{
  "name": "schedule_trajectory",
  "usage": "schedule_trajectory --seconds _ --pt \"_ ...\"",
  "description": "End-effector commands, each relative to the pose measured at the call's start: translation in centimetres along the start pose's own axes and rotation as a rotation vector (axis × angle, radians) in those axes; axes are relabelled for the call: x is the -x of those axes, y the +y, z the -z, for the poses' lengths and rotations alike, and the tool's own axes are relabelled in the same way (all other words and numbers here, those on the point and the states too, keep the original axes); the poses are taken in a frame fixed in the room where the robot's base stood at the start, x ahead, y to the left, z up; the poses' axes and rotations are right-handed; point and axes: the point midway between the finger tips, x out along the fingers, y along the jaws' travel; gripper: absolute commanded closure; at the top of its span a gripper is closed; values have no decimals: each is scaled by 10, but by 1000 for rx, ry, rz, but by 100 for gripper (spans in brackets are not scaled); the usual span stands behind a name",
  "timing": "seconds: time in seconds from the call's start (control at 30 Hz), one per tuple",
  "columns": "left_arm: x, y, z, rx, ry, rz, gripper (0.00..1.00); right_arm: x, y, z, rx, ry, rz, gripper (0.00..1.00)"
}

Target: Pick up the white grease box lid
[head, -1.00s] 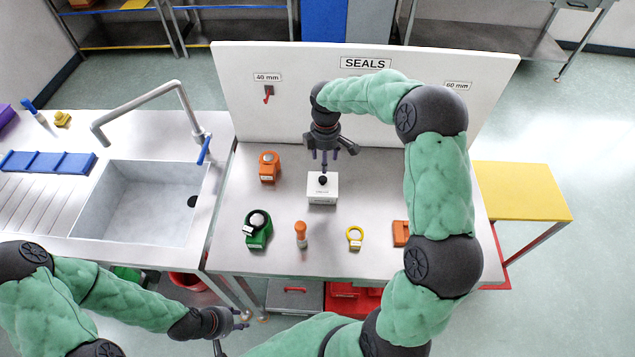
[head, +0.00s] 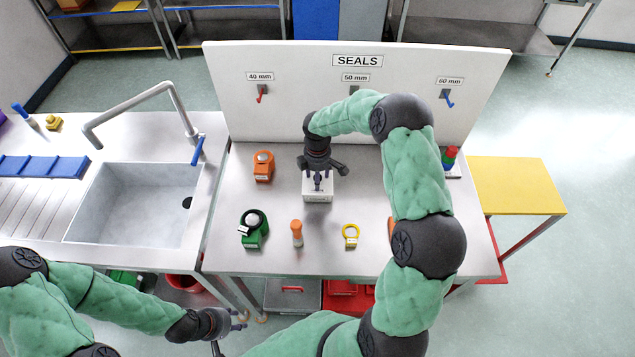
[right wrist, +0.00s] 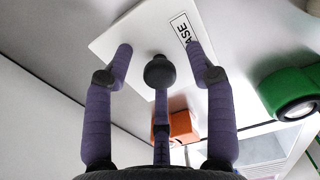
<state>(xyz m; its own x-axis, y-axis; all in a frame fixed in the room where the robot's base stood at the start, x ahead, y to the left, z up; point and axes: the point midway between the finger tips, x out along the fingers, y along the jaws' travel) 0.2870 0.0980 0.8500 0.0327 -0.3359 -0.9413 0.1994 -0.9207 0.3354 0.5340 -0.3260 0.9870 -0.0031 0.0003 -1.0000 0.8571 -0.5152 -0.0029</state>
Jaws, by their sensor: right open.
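The white grease box (head: 318,196) stands on the steel table, its lid on top. In the right wrist view the white lid (right wrist: 125,40) shows a black knob (right wrist: 159,72) and a label ending in "ASE". My right gripper (head: 318,182) is directly above the box, pointing down. Its purple fingers are spread around the knob with gaps on both sides, so it is open and empty. From the head, the gripper hides the knob and part of the lid. My left gripper (head: 239,320) is low at the front, off the table, with its fingers apart and empty.
A white SEALS board (head: 290,60) with hooks rises behind. A sink (head: 130,200) is at left, a yellow side table (head: 515,185) at right.

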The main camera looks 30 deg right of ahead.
Motion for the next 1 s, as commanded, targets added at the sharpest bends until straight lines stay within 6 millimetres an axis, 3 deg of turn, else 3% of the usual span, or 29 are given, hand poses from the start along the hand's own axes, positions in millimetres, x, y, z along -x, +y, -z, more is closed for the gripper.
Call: schedule_trajectory --seconds 0.23,0.27,0.43,0.47,1.0 --pt "0 0 0 0 0 0 60 -3 1 0 -1 1 -3 44" --pt "0 0 0 0 0 0 60 -3 1 0 -1 1 -2 50" --pt "0 0 0 0 0 0 60 -3 1 0 -1 1 -2 98" --pt "0 0 0 0 0 0 60 -3 1 0 -1 1 -2 100" --pt "0 0 0 0 0 0 60 5 1 0 -1 1 -3 100"
